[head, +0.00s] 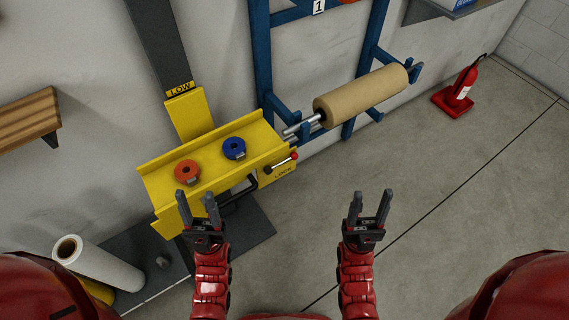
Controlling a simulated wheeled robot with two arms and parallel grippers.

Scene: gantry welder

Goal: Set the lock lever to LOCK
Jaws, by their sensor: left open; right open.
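The lock lever (281,163) is a short metal rod with a red knob. It sticks out to the right from a yellow box marked LOCK (277,175), at the right end of the yellow carriage (160,182). The rod slopes slightly upward to its knob; I cannot tell its setting. My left gripper (196,196) is open and empty, in front of the carriage and left of the lever. My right gripper (371,196) is open and empty, over the floor to the right of the lever. Neither gripper touches the lever.
An orange ring (187,171) and a blue ring (234,148) sit on the carriage. A black handle (250,183) hangs at its front. A blue rack (259,50) holds a brown roll (360,95).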

